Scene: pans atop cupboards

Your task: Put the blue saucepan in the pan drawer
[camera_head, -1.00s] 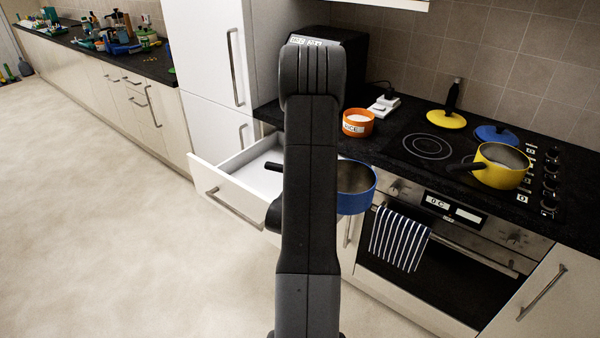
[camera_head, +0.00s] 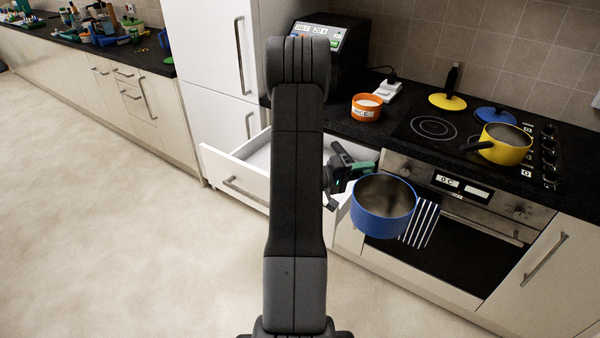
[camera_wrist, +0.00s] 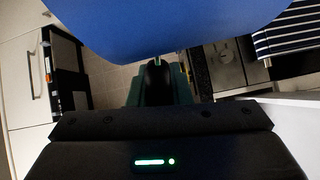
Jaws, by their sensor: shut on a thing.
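The blue saucepan (camera_head: 384,212) is upright in the air to the right of my arm, in front of the oven. My gripper (camera_head: 362,168) is shut on its handle, which is mostly hidden by the fingers. In the wrist view the pan's blue side (camera_wrist: 170,25) fills the top, and my gripper (camera_wrist: 158,82) is shut on the dark handle below it. The pan drawer (camera_head: 235,180) is pulled open at the left of the saucepan, partly hidden behind my arm. The part of its inside that shows is white and bare.
A yellow saucepan (camera_head: 503,150) stands on the hob, with a yellow lid (camera_head: 447,102) and a blue lid (camera_head: 496,116) behind. An orange pot (camera_head: 367,108) stands on the counter. A striped towel (camera_head: 421,222) hangs on the oven door. The floor at left is clear.

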